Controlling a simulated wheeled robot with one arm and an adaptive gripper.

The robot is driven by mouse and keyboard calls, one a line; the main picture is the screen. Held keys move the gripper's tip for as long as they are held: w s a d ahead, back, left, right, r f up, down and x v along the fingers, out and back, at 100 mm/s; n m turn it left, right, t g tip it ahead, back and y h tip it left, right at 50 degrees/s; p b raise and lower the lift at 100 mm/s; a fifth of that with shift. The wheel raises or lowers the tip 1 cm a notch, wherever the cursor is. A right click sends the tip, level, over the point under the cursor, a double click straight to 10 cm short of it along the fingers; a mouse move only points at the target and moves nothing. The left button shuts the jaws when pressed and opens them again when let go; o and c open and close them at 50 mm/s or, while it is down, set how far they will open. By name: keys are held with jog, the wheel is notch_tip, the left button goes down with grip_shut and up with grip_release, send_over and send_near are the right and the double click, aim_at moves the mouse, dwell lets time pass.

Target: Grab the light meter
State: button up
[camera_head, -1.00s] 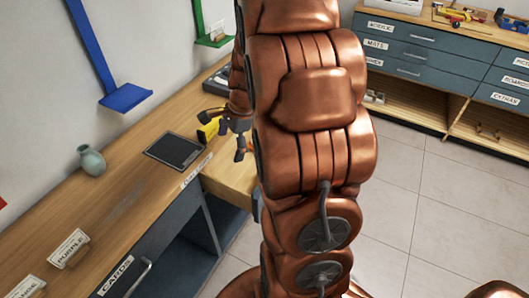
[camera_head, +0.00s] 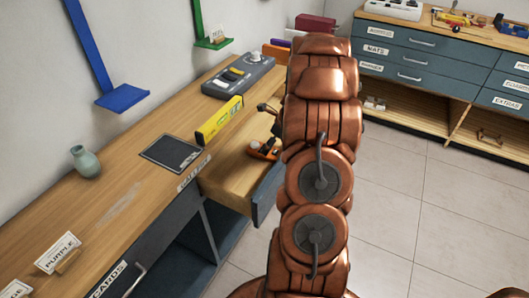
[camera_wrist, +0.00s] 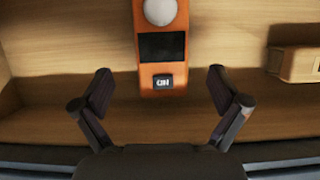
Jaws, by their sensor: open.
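In the head view the gripper is mostly hidden behind my arm.
A wooden block (camera_wrist: 295,64) lies in the drawer at right. The drawer front (camera_head: 267,193) edges the opening.

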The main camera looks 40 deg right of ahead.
jog(key=shift+w+x, duration=0.2)
jog(key=shift+x, duration=1.1)
jog(key=shift+w+x, duration=0.2)
jog(key=shift+x, duration=1.1)
jog(key=shift+r, duration=0.15)
jog(key=c, duration=1.3)
jog(key=shift+r, duration=0.15)
